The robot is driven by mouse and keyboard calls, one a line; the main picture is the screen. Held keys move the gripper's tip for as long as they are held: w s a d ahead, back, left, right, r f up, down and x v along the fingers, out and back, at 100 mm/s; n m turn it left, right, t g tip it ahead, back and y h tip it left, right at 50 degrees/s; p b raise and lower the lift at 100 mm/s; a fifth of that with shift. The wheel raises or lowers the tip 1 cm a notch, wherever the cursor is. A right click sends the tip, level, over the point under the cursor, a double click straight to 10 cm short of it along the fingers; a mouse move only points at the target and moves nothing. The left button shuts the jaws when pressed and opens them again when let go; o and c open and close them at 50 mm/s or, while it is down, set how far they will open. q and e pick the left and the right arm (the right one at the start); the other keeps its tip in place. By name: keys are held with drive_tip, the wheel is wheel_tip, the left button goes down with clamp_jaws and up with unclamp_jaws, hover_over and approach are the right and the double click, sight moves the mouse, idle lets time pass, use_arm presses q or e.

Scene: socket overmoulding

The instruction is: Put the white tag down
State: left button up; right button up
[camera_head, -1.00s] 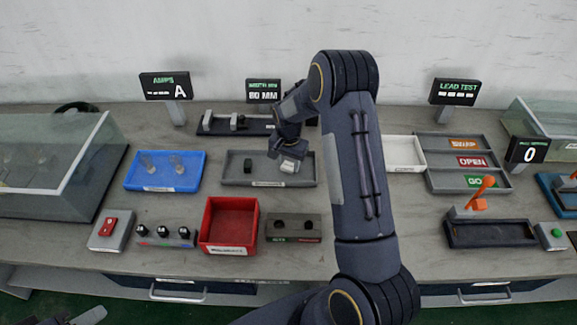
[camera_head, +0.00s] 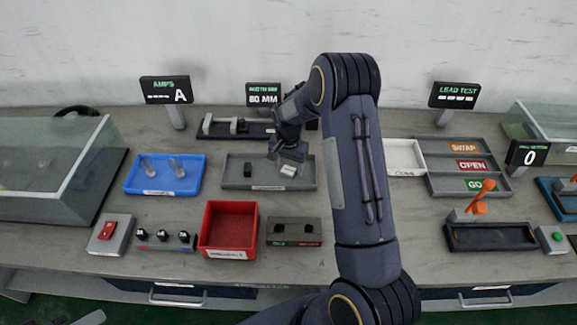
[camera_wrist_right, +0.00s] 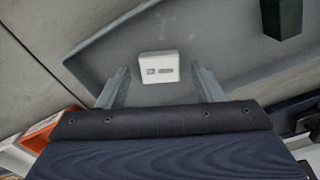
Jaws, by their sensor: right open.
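The white tag (camera_head: 287,170) lies in the grey tray (camera_head: 233,181), right of its middle. In the right wrist view the white tag (camera_wrist_right: 159,67) shows flat on the tray floor, with small dark marks on its face. My right gripper (camera_head: 283,158) is just above the tag. In the wrist view its two fingers (camera_wrist_right: 163,82) stand apart on either side of the tag, clear of it, and it is empty. My left gripper does not show clearly; only a grey part of mine is at the bottom left edge of the head view.
A dark green block (camera_head: 248,168) stands in the same tray, left of the tag. A blue tray (camera_head: 150,188) with clear pieces is to the left. A red bin (camera_head: 229,226) and a grey two-hole block (camera_head: 294,232) are in front. A white tray (camera_head: 404,157) lies right of my arm.

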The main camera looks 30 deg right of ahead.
sight(289, 170)
drive_tip(key=s+a+r+n+t+y+b, duration=0.1)
drive_tip(key=s+r, duration=0.2)
drive_tip(key=r, duration=0.6)
drive_tip(key=s+a+r+n, duration=0.1)
drive_tip(key=s+r, duration=0.2)
drive_tip(key=r, duration=0.6)
drive_tip(key=s+a+r+n+t+y, duration=0.1)
drive_tip(key=s+a+r+n+t, duration=0.1)
drive_tip(key=s, duration=0.9)
drive_tip(key=s+a+r+n+t+y, duration=0.1)
drive_tip(key=s+a+n, duration=0.4)
drive_tip(key=s, duration=0.7)
drive_tip(key=a+r+t, duration=0.1)
drive_tip(key=a, duration=0.1)
drive_tip(key=shift+a+r+t+y, duration=0.15)
drive_tip(key=shift+a+t+y, duration=0.15)
drive_tip(key=shift+y, duration=0.1)
